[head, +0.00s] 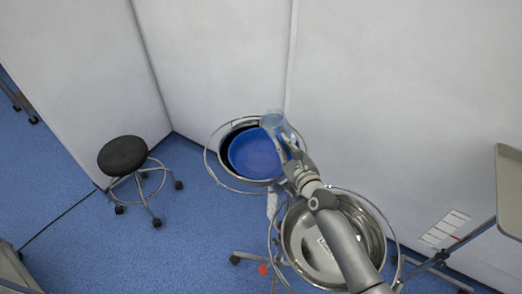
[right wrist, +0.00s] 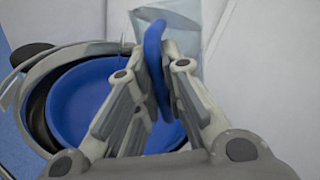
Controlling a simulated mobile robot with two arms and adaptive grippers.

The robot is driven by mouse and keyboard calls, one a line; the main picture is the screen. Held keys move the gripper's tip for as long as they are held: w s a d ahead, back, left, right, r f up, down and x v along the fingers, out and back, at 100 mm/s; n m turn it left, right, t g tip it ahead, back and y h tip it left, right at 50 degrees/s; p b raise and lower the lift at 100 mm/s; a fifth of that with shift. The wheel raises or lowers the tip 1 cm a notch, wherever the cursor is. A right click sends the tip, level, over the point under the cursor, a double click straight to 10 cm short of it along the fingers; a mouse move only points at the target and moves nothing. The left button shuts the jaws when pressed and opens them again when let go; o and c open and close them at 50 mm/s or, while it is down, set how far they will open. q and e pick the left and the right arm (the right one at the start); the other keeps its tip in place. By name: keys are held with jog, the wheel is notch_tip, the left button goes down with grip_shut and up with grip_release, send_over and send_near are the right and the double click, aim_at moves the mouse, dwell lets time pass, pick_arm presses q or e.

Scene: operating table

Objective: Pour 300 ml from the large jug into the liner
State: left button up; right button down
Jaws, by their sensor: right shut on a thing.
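The large jug (head: 273,121) is clear, with a blue handle. My right gripper (head: 292,163) is shut on this handle, and the jug is held at the far right edge of the blue liner. In the right wrist view, the clear jug wall (right wrist: 205,25) shows beyond the blue handle (right wrist: 154,45) between my right fingers (right wrist: 153,75). The round blue liner (head: 252,156) sits in a dark-walled bowl on a ring stand; it also shows in the right wrist view (right wrist: 75,105). The liquid level and the jug's exact tilt cannot be told. My left gripper is out of view.
A steel basin (head: 377,238) stands in a second ring under my right arm. A black stool (head: 122,156) is on the left. A grey tray stand (head: 510,190) is at the right edge. White walls stand close behind the rings.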

jog(key=shift+d+r, duration=0.15)
jog(key=shift+a+r, duration=0.1)
jog(key=shift+a, duration=0.1)
dwell(0.3)
jog(key=shift+d+p, duration=0.25)
jog(key=shift+p, duration=0.05)
jog(key=shift+a+r+n, duration=0.15)
jog(key=shift+n, duration=0.15)
jog(key=shift+a, duration=0.1)
dwell(0.3)
